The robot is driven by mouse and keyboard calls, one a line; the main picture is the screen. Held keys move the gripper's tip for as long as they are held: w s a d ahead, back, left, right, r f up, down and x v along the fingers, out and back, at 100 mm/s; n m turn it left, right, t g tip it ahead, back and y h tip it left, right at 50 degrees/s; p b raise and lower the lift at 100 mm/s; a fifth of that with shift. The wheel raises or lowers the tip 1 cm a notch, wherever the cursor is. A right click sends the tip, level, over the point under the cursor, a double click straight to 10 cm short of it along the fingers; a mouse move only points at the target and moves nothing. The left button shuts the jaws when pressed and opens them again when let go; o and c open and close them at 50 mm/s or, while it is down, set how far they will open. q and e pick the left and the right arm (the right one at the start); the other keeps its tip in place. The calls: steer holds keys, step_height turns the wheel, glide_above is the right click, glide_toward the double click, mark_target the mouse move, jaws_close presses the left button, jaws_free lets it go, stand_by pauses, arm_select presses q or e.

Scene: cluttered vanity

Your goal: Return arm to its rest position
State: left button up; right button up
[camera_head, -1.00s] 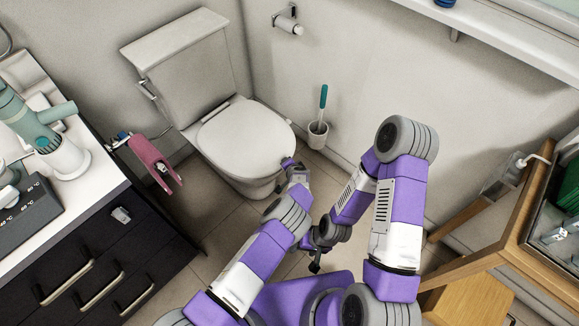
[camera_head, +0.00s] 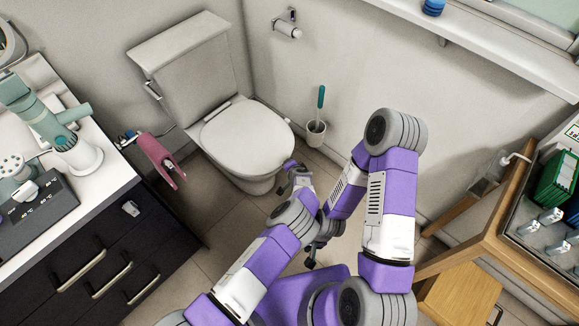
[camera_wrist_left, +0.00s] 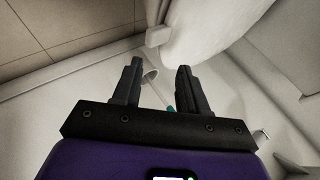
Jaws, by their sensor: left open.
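My right arm (camera_head: 390,205) rises and bends back down in the middle. The dark end of the right gripper (camera_head: 311,262) shows low beside the left forearm, partly hidden, and its jaws cannot be made out.
The toilet (camera_head: 238,140) stands ahead, with a brush holder (camera_head: 316,133) at its right. A dark-drawered vanity (camera_head: 100,262) is at left with a pink hair dryer (camera_head: 160,158) at its side. A wooden table (camera_head: 470,246) and stool (camera_head: 456,303) are at right.

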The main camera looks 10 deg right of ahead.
stand_by(0.3)
arm_select(q)
steer(key=s+a+f+n+g+p, duration=0.15)
steer(key=s+a+n+g, duration=0.35)
steer(key=a, duration=0.6)
steer(key=s+a+f+n+g+p, duration=0.1)
steer(key=s+a+f+n, duration=0.15)
steer(key=s+a, duration=0.65)
steer(key=s+a+r+n+g+h+p, duration=0.1)
steer(key=s+a+r+n+h, duration=0.1)
steer(key=s+r+n, duration=0.2)
steer(key=s+a+r+n+g+h+p, duration=0.1)
steer(key=s+a+r+n+h, duration=0.1)
steer(key=s+r, duration=0.9)
steer(key=s+n, duration=0.1)
steer(key=s, duration=0.3)
steer(key=shift+n+h, duration=0.3)
steer(key=shift+n, duration=0.05)
